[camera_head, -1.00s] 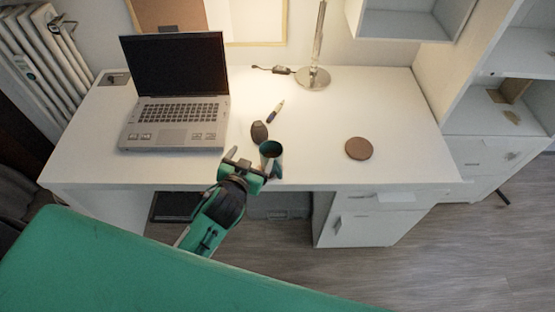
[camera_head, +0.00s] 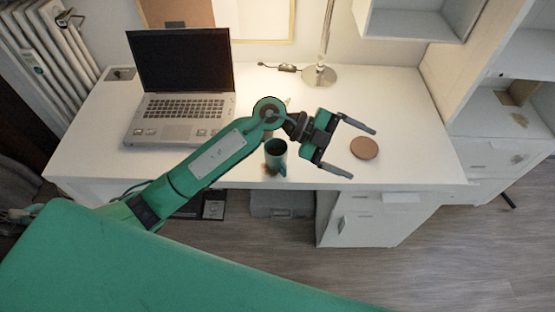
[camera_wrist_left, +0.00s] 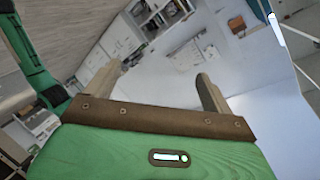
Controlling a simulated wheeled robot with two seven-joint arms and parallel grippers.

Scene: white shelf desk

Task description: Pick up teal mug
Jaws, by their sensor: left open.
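The teal mug (camera_head: 276,156) stands upright near the front edge of the white desk (camera_head: 400,110), with its handle towards the front right. My left gripper (camera_head: 361,153) is open and empty to the right of the mug, apart from it. Its fingers point right, with the brown round coaster (camera_head: 364,148) beyond and between the tips in the head view. My left forearm passes just behind and left of the mug. In the left wrist view the two fingers (camera_wrist_left: 157,82) are spread with nothing between them; I cannot make out the mug there. My right gripper is not in view.
An open laptop (camera_head: 180,105) sits at the desk's left. A lamp base (camera_head: 320,75) stands at the back. A shelf unit (camera_head: 500,115) bounds the right side. The desk right of the coaster is clear. A pen is mostly hidden behind my arm.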

